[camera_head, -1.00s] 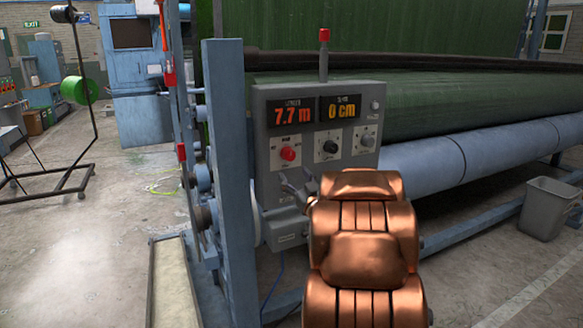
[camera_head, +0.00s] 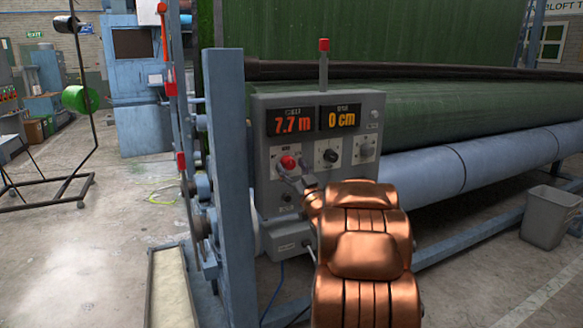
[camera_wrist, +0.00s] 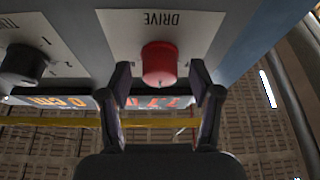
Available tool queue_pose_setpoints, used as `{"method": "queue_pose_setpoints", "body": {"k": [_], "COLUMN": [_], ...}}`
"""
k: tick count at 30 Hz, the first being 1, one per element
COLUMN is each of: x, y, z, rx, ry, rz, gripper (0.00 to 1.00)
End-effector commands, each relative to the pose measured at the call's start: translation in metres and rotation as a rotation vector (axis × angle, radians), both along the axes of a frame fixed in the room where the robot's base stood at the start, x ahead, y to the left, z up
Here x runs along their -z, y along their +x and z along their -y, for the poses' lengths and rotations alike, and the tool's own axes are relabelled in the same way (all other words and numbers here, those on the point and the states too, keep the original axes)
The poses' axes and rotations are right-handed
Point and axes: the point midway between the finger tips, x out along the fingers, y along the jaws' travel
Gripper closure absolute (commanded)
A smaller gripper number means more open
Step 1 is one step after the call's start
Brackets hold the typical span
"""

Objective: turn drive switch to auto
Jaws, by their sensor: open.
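The drive switch (camera_head: 288,162) is a red knob on the left of the grey control panel (camera_head: 262,205). In the wrist view the red knob (camera_wrist: 159,64) sits below the upside-down word DRIVE on a pale plate (camera_wrist: 200,28). My gripper (camera_wrist: 160,82) is open, with one finger on each side of the knob; I cannot tell whether either touches it. In the head view my gripper (camera_head: 296,178) is just below the knob, and my copper-coloured arm hides part of the panel's lower right.
A black knob (camera_head: 330,156) and a grey knob (camera_head: 365,150) sit right of the drive switch. Displays above read 7.7 m and 0 cm. A blue post (camera_head: 232,180) stands close left of the panel. A grey bin (camera_head: 548,215) stands at right.

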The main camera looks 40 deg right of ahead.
Motion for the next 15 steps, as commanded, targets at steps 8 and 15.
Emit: {"method": "queue_pose_setpoints", "body": {"k": [8, 15], "x": [-0.0018, -0.0020], "y": [0.0036, 0.0036], "z": [0.0015, 0.0014], "rx": [0.001, 0.001], "ry": [0.000, 0.000], "rz": [0.001, 0.001], "gripper": [0.36, 0.51]}}
